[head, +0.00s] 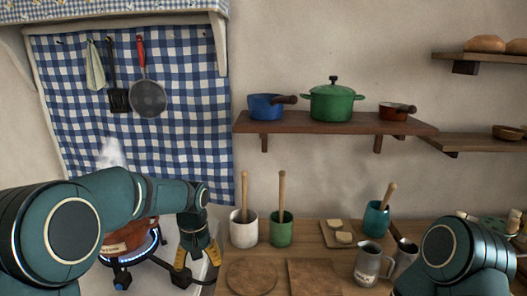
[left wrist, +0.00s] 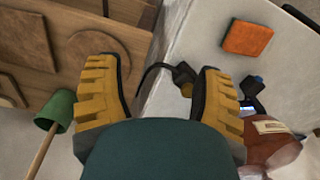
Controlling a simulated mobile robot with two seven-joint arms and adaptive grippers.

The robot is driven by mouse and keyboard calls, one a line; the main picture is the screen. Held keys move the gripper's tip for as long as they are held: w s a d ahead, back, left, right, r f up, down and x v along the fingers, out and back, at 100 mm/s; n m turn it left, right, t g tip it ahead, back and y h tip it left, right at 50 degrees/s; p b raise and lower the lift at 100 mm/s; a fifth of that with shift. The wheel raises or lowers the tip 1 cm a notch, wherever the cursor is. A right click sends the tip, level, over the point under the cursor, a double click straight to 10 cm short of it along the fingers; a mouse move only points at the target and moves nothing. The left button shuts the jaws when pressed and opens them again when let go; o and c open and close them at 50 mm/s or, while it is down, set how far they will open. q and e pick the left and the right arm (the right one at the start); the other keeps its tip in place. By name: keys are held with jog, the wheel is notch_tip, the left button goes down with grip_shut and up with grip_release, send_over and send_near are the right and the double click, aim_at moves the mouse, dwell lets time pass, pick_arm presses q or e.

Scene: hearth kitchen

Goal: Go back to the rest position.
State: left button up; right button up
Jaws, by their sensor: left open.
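My left gripper (head: 200,258) hangs fingers-down at the right edge of the stove, beside the wooden counter. In the left wrist view its two yellow fingers (left wrist: 160,80) stand wide apart with nothing held between them. Beyond the gap are the white stove surface and a dark curved piece. My left arm (head: 120,200) reaches across the stove and partly hides a red-brown pot (head: 128,236) on a blue-lit burner. My right arm (head: 462,255) shows at the lower right; its gripper is not in view.
White (head: 243,232) and green (head: 281,232) mortars with pestles stand close to the left gripper. Wooden boards (head: 315,277), a mug (head: 370,264) and a teal pot (head: 376,218) stand on the counter. A shelf (head: 330,123) holds pots above. An orange square (left wrist: 247,38) lies on the stove.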

pick_arm(q)
jog(key=s+d+f+h, duration=0.1)
jog(key=s+d+f, duration=0.15)
jog(key=f, duration=0.55)
jog(key=s+d+f+h, duration=0.1)
jog(key=s+f, duration=0.3)
jog(key=f, duration=0.5)
jog(key=s+d+f+t+h, duration=0.1)
jog(key=s+f, duration=0.4)
jog(key=s, duration=0.3)
jog(key=s+d+f+t+h, duration=0.1)
jog(key=s+f, duration=0.3)
jog(key=s, duration=0.4)
jog(key=shift+s+d+f, duration=0.35)
jog(key=shift+d+f, duration=0.05)
jog(key=shift+d, duration=0.2)
